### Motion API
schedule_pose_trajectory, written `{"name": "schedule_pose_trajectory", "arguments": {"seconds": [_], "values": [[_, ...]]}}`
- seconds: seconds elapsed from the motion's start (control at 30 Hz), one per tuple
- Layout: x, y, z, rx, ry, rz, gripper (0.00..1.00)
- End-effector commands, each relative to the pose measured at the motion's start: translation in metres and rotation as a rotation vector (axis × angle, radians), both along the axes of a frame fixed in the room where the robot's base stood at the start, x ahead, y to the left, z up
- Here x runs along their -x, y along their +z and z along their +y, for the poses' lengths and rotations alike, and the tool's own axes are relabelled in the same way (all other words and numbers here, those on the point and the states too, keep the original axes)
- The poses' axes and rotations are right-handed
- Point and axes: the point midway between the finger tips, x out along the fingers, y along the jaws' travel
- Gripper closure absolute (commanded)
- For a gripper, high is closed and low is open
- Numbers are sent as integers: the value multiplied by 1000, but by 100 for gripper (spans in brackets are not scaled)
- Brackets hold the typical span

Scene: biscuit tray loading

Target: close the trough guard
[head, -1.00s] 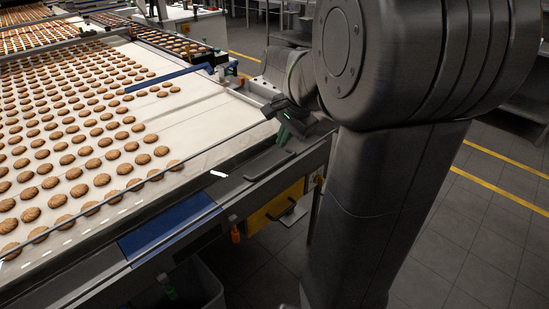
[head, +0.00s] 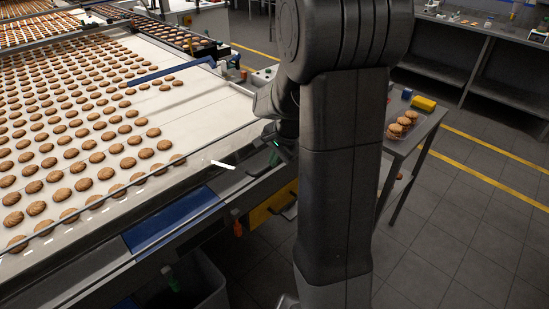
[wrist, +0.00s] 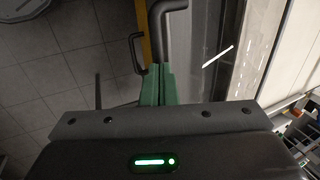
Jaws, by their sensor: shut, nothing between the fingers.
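The trough guard looks like the clear panel with a dark rail (head: 208,185) along the near edge of the biscuit belt. How far open it stands is hard to tell. A dark bent bar handle (wrist: 166,32) shows at the top of the wrist view, beside the rail. My gripper (wrist: 158,70) has green fingers together with nothing between them. Its tips are close to the lower end of that handle; whether they touch is unclear. In the head view my gripper (head: 284,150) is at the belt's near right corner, partly hidden by my arm.
Rows of biscuits lie on the white belt (head: 190,100). A yellow drawer (head: 262,212) with a black handle is below the rail. A grey bin (head: 205,290) stands under the conveyor. A side table (head: 412,140) with a biscuit tray is at right. Open floor lies beyond.

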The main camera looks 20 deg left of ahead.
Motion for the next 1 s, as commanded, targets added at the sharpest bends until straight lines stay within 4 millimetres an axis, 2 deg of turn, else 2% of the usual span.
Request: {"name": "schedule_pose_trajectory", "arguments": {"seconds": [0.27, 0.8, 1.0], "values": [[0, -9, -1, -18, -2, -6, 100], [2, -61, -5, -117, 0, -48, 100], [2, -55, -5, -117, 0, -48, 100]]}}
